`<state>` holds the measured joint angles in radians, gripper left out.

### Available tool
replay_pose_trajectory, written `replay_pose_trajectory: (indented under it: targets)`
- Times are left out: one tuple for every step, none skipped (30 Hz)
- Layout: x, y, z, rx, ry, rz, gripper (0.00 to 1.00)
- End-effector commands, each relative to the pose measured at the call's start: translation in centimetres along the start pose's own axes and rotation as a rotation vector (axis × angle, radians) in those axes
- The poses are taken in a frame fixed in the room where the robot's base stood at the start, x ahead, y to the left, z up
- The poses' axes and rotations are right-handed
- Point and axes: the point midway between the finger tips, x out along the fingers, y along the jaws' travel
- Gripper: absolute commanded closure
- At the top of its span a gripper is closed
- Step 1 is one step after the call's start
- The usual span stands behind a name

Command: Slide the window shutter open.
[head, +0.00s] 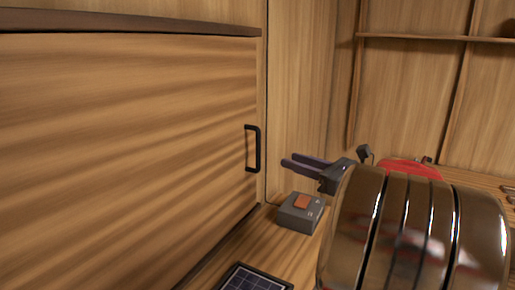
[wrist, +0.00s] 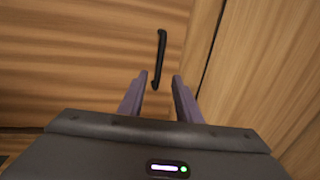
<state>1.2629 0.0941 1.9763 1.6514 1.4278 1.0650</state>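The window shutter (head: 120,150) is a wide wooden panel filling the left of the head view; it also fills the left of the wrist view (wrist: 70,60). A black upright bar handle (head: 253,149) is near its right edge. In the wrist view the handle (wrist: 160,58) lies ahead of my gripper, roughly between the lines of its fingers. My gripper (head: 285,162) has two purple fingers, spread apart with nothing between them. In the head view the fingertips are to the right of the handle, apart from it. The wrist view shows the open fingers (wrist: 152,92) too.
A grey box with an orange button (head: 301,203) sits on the bench below my gripper. A dark solar panel (head: 250,279) lies at the front. A red object (head: 410,169) is behind my arm. A shelf (head: 430,38) runs along the right wall.

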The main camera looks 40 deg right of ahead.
Motion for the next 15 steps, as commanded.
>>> replay_pose_trajectory:
  targets:
    - [0.1,0.0,0.0,0.0,0.0,0.001,0.69]
    - [0.2,0.0,0.0,-0.001,0.0,0.001,0.69]
    - [0.3,0.0,0.0,-0.001,0.001,0.001,0.69]
    - [0.5,0.1,0.0,-0.001,0.001,0.002,0.69]
    - [0.7,0.1,0.0,-0.001,0.001,0.002,0.69]
    - [1.0,0.1,0.0,-0.001,0.002,0.002,0.69]
    - [1.2,0.1,-0.1,-0.001,0.002,0.003,0.69]
    - [1.5,0.1,-0.1,-0.001,0.002,0.003,0.69]
    - [1.9,0.1,0.0,-0.001,0.002,0.004,0.69]
    - [2.3,0.1,0.0,-0.001,0.002,0.004,0.69]
    - [2.7,0.1,0.0,-0.001,0.002,0.004,0.69]
    - [3.2,0.1,0.0,-0.002,0.001,0.003,0.69]
    - [3.7,0.1,0.0,-0.002,0.001,0.004,0.69]
    - [4.2,0.1,0.0,-0.002,0.001,0.005,0.69]
    - [4.7,0.1,0.0,-0.002,0.002,0.004,0.69]
